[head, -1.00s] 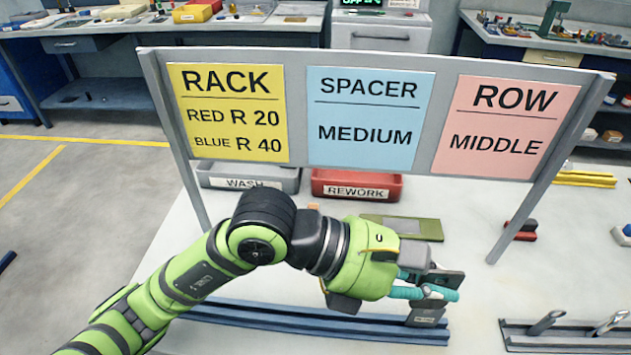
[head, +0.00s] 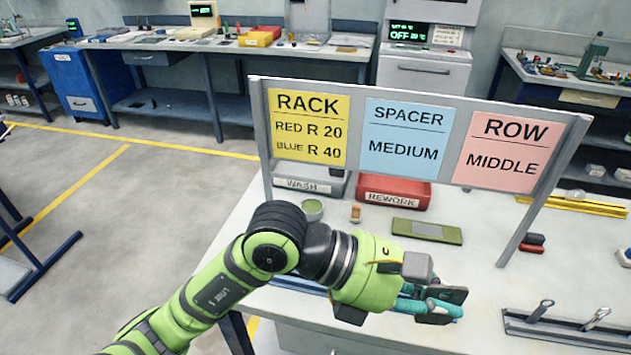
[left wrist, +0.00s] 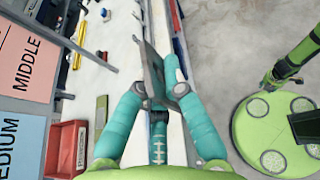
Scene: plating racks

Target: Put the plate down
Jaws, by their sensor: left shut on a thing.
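My left gripper (head: 430,305) is shut on a grey plate (left wrist: 152,68). In the left wrist view, the plate stands on edge between the teal fingers (left wrist: 158,90). In the head view, the gripper is over the front part of the white workbench, and only a dark part of the plate (head: 454,294) shows beside the fingers. A blue rail (head: 290,284) lies on the bench behind my left arm, mostly hidden by it. I cannot tell how high the plate is above the bench.
A sign frame (head: 364,170) stands across the bench, reading red R 20, blue R 40, medium spacer, middle row. Behind it are a grey wash bin (head: 309,184) and a red rework bin (head: 394,194). A tool holder (head: 570,330) sits at the right. Bare bench (head: 470,265) lies between.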

